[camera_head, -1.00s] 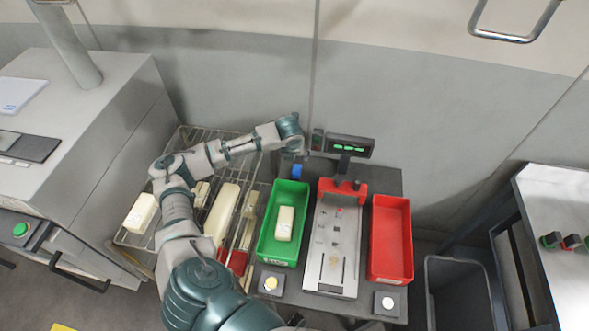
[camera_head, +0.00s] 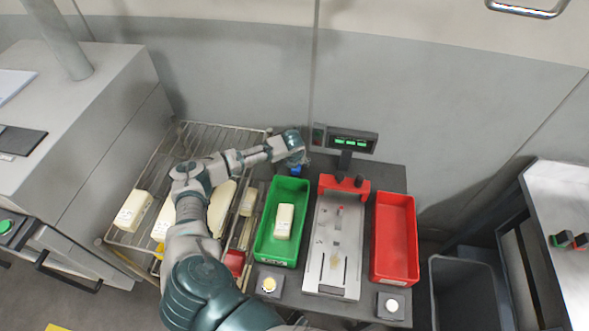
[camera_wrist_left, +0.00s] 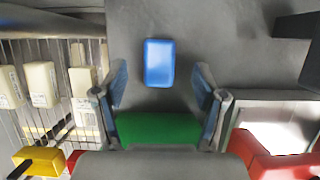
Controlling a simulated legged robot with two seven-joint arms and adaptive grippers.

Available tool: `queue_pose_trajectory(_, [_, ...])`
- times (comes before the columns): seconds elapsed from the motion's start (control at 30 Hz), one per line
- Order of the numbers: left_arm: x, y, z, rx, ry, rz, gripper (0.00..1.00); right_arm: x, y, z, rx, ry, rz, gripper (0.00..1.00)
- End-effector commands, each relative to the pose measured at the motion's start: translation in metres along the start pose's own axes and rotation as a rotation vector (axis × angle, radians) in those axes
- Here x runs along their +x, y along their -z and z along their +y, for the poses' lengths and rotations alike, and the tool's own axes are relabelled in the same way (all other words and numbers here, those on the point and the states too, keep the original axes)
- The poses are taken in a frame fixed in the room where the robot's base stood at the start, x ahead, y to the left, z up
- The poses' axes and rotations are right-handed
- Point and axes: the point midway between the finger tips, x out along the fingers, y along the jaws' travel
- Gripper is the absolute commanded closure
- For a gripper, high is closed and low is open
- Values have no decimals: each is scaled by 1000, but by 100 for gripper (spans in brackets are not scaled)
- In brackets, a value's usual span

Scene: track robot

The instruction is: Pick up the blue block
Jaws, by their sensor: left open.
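The blue block (camera_head: 296,170) lies on the dark table behind the green bin, partly hidden under my left gripper in the head view. My left gripper (camera_head: 294,158) is above it. In the left wrist view the blue block (camera_wrist_left: 159,62) shows whole, between and just beyond the two fingertips. The left gripper (camera_wrist_left: 161,78) is open and empty, with a finger on each side of the block's line. I cannot tell the exact height between them. My right gripper is in neither view.
The green bin (camera_head: 265,247) holds a pale block (camera_head: 284,221). A scale with a display (camera_head: 351,142) and a red bin (camera_head: 393,238) stand to the right. A wire rack (camera_head: 150,178) with several pale blocks is at the left. A dark trash bin (camera_head: 462,268) stands further right.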

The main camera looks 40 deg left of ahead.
Motion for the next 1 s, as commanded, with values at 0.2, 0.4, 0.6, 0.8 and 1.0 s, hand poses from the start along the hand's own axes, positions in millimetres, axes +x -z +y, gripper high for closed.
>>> queue_pose_trajectory(0.2, [23,4,4,0,-3,0,29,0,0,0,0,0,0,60])
queue_pose_trajectory(0.4, [53,4,9,-1,3,2,29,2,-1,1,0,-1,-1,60])
queue_pose_trajectory(0.6, [56,4,11,-1,2,1,29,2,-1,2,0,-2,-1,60])
queue_pose_trajectory(0.8, [55,4,10,-1,2,1,62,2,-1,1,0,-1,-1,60])
queue_pose_trajectory(1.0, [53,4,7,2,0,-2,94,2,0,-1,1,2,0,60])
